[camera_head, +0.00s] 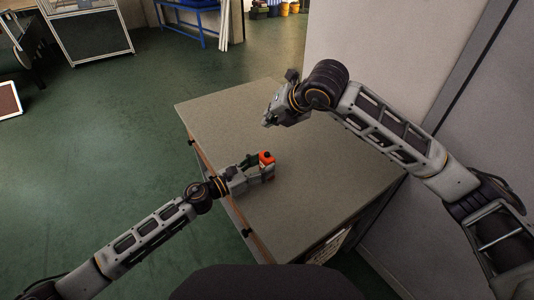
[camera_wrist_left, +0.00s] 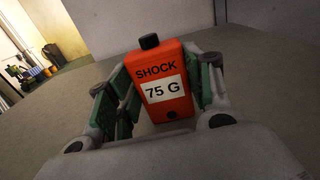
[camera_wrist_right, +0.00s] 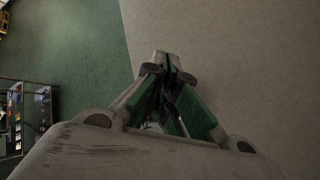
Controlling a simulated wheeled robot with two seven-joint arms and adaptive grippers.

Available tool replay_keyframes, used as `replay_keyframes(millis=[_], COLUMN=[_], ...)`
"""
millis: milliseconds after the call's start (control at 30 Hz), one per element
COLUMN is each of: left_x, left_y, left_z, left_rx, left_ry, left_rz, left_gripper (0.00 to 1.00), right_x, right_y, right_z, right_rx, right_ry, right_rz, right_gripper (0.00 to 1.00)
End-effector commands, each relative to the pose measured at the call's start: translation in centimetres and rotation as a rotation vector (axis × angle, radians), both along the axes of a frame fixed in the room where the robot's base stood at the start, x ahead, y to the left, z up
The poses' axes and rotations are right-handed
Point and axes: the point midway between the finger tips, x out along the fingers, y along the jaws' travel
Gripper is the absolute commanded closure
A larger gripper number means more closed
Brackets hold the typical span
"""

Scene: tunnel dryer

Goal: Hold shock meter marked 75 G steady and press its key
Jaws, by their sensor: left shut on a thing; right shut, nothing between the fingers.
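The shock meter (camera_wrist_left: 163,75) is an orange-red box with a white label reading "75 G" under the word "SHOCK". A round black key (camera_wrist_left: 149,41) stands on its top. My left gripper (camera_wrist_left: 160,95) is shut on the meter, with its green-padded fingers on both sides. In the head view the meter (camera_head: 267,157) stands upright at the left part of the table; I cannot tell whether it touches the top. My right gripper (camera_head: 267,122) is shut and empty, above the table farther back than the meter. Its closed fingertips (camera_wrist_right: 167,62) show in the right wrist view.
The table (camera_head: 340,190) has a grey-beige top that is otherwise clear. A pale wall (camera_head: 365,45) stands along its right and back. Green floor (camera_head: 120,130) is open to the left. A blue bench (camera_head: 190,8) and a white-framed cabinet (camera_head: 88,32) are far off.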

Motion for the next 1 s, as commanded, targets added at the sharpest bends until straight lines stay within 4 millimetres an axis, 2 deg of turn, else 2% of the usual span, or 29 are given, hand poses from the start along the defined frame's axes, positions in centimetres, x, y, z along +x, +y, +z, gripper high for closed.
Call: replay_keyframes(millis=[533, 1000], left_x=[0.0, 0.0], left_y=[0.0, 0.0], left_z=[0.0, 0.0], left_rx=[0.000, 0.000], left_ry=[0.000, 0.000], left_rz=[0.000, 0.000], left_gripper=[0.74, 0.74], right_x=[0.0, 0.0], right_y=[0.0, -0.1], right_z=[-0.6, -4.4], right_rx=[-0.002, -0.003], right_ry=[0.001, 0.003], right_rz=[0.000, 0.000], right_gripper=[1.00, 1.00])
